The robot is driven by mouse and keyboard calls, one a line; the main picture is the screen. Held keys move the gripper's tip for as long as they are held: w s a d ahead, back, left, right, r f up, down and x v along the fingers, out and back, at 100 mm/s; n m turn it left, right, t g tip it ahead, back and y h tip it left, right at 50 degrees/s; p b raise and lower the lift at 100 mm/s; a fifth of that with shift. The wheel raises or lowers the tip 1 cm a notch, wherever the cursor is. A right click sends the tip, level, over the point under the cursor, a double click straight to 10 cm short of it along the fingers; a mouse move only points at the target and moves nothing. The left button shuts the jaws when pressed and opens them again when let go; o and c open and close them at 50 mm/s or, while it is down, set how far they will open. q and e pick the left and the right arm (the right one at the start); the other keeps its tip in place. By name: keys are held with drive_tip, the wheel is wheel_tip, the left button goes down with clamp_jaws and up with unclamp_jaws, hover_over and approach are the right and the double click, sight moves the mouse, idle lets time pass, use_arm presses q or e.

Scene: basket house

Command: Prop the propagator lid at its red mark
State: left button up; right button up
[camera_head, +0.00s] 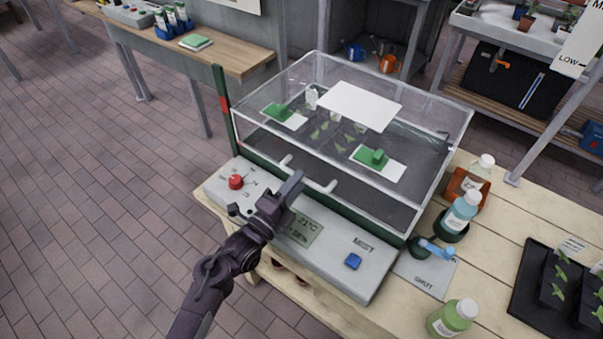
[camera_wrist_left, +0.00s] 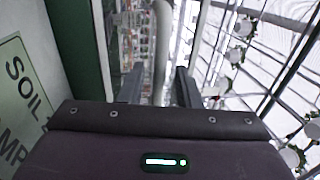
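The propagator's clear lid (camera_head: 420,122) sits over its dark green base (camera_head: 365,227) and looks down. A pale handle (camera_head: 326,187) runs along the lid's front. A dark green post (camera_head: 219,84) stands at the lid's left side, with a red mark (camera_head: 224,104) partway up. My left gripper (camera_head: 290,186) is at the handle, above the grey control panel. In the left wrist view its two fingers (camera_wrist_left: 160,88) are apart, with the pale handle bar (camera_wrist_left: 162,40) between them; I see no clear contact. My right gripper is not in view.
The panel holds a red knob (camera_head: 236,182), a display (camera_head: 301,230) and a blue button (camera_head: 353,261). Bottles (camera_head: 461,213) and a blue-handled valve (camera_head: 432,249) stand right of the propagator. A black seedling tray (camera_head: 540,290) lies further right. Left of the propagator is open floor.

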use_arm(q)
drive_tip(key=shift+x, duration=1.2)
clamp_jaws()
